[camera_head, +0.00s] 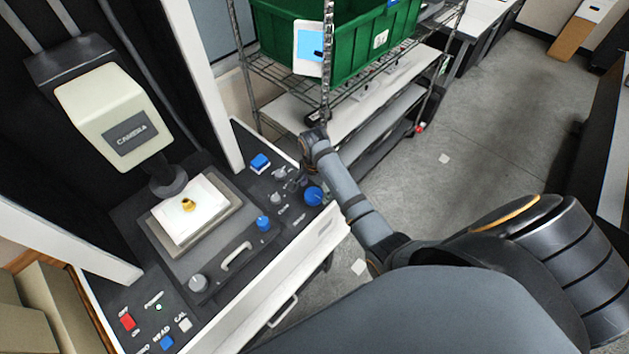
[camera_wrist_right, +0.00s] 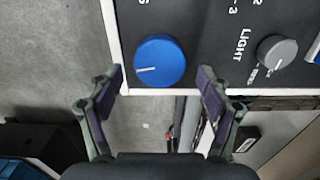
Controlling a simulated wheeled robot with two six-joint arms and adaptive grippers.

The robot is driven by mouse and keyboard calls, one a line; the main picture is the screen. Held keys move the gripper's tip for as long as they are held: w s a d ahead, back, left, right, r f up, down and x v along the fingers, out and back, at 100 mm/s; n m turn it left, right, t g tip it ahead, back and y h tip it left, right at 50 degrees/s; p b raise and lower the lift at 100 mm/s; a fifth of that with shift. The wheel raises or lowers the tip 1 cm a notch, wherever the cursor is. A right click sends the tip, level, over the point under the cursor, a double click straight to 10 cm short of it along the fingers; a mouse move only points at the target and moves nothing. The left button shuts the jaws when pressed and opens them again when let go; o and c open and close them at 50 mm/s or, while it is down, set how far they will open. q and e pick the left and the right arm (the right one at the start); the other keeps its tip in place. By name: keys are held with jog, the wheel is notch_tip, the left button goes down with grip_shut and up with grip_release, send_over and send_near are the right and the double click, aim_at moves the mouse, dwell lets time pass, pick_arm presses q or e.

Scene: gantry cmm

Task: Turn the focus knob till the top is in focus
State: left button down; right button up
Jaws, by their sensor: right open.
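A round blue knob (camera_head: 314,195) with a white pointer line sits at the right corner of the dark control panel. It also shows in the right wrist view (camera_wrist_right: 160,58), and I cannot read a name for it. My right gripper (camera_head: 303,183) is beside it, open and empty. In the wrist view its fingertips (camera_wrist_right: 160,78) are spread to either side of the knob's near edge, with no clear contact. A cream camera head (camera_head: 112,113) points down at a small gold part (camera_head: 188,205) on a white plate (camera_head: 184,225). My left gripper is not in view.
A second blue knob (camera_head: 263,223) and a grey knob (camera_head: 198,283) are on the panel. A grey dial (camera_wrist_right: 277,52) by the word "LIGHT" is right of the blue knob in the wrist view. A wire rack (camera_head: 262,82) with a green bin (camera_head: 352,45) stands behind.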

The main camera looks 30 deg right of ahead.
aim_at(315, 193)
notch_tip(315, 193, up, 10)
jog(key=shift+r, duration=0.25)
dwell(0.4)
